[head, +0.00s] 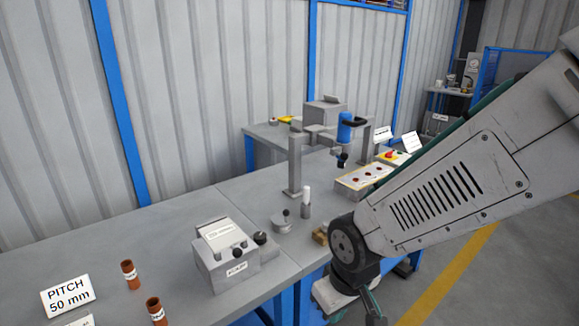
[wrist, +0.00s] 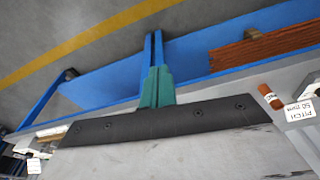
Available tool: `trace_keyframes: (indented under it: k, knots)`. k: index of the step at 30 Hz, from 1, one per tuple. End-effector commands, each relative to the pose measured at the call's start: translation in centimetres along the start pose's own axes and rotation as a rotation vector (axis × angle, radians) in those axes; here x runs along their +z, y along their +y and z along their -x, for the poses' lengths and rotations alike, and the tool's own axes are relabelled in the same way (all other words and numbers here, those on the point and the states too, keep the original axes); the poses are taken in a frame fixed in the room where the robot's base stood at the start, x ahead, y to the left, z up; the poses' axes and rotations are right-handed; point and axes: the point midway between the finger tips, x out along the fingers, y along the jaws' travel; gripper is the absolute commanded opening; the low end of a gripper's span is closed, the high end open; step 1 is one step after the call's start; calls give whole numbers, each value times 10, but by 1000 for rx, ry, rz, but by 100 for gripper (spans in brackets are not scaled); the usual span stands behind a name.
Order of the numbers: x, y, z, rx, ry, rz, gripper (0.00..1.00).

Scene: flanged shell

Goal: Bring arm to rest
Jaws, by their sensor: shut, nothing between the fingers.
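My arm comes in from the right of the head view, a large grey link with a vented cover. My gripper (head: 374,312) hangs at its lower end, in front of the bench's (head: 190,205) right edge and partly cut off by the frame's bottom. In the wrist view my gripper (wrist: 154,38) shows two green-based fingers side by side, shut and empty. Beyond the fingers are the blue bench frame (wrist: 205,52) and the floor. I see no contact between the fingers and anything.
On the bench stand a grey box device (head: 224,262), brown cylinders (head: 130,274), a "PITCH 50 mm" sign (head: 68,296) and a grey post (head: 295,165). A button panel (head: 363,179) lies near my arm. Open floor (head: 500,265) with a yellow line is at right.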

Motion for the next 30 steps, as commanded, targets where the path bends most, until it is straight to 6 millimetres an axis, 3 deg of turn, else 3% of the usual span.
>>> trace_keyframes:
  k: [1,3,9,15,21,30]
  knots:
    - [15,15,22,6,-35,-45,0]
    - [39,30,49,10,-95,-100,0]
    - [105,60,119,16,-193,-264,0]
    - [152,76,169,35,-155,-418,0]
    - [164,89,192,70,-46,-511,0]
    - [166,92,194,76,-36,-533,0]
